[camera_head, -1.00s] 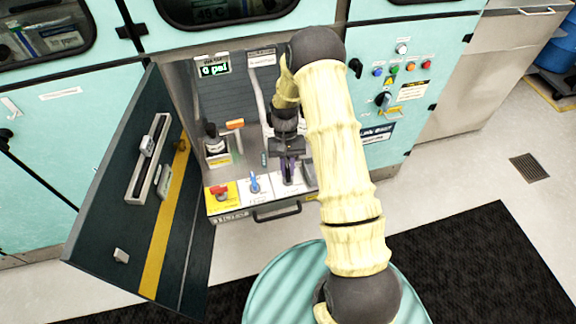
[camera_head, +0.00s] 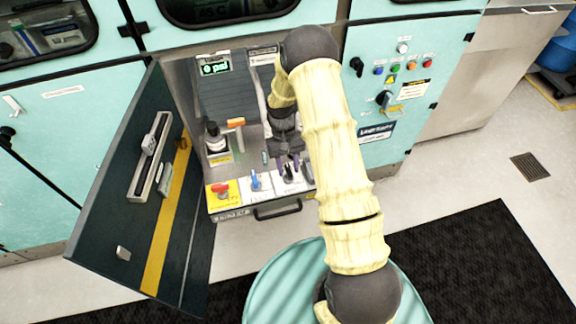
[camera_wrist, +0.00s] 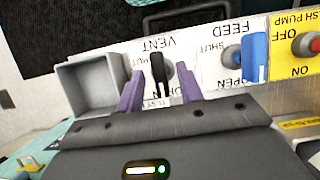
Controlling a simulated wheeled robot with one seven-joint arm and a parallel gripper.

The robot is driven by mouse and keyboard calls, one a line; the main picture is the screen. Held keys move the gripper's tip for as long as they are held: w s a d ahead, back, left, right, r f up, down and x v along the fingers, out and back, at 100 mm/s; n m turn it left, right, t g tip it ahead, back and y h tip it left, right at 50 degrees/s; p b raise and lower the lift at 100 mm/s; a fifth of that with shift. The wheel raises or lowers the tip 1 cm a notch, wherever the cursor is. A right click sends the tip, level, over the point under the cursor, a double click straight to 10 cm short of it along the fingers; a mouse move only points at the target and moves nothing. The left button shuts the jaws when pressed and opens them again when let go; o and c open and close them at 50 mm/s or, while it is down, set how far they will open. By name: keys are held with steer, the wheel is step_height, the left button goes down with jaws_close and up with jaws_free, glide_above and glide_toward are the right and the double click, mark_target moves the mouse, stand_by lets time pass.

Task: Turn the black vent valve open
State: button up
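The black vent valve handle (camera_wrist: 158,75) stands on the white VENT panel in the wrist view, with SHUT and OPEN lettering partly covered. My gripper (camera_wrist: 160,90) is open, with one purple finger on each side of the handle. Gaps show between handle and fingers, so it is not clasped. In the head view my gripper (camera_head: 289,163) points down at the vent valve (camera_head: 291,176), which is partly hidden by the fingers. I cannot tell the handle's exact setting from its labels.
The blue FEED valve (camera_wrist: 255,57) is beside the vent panel, and the red flush pump knob (camera_wrist: 306,44) is beyond it. A grey open box (camera_wrist: 90,85) is on the vent's other side. The display (camera_head: 214,68) reads 0 psi. The dark cabinet door (camera_head: 140,200) stands open at left.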

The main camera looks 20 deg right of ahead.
steer(key=v, duration=1.7)
steer(key=shift+r+b, duration=0.15)
steer(key=shift+b, duration=0.2)
steer(key=shift+w, duration=0.1)
steer(key=s+r+t+p, duration=0.3)
steer(key=s+r, duration=0.3)
steer(key=s, duration=0.4)
steer(key=s+r+t+p, duration=0.4)
steer(key=s+r, duration=0.2)
steer(key=s, duration=0.5)
steer(key=shift+s+r, duration=0.3)
steer(key=shift+r, duration=0.05)
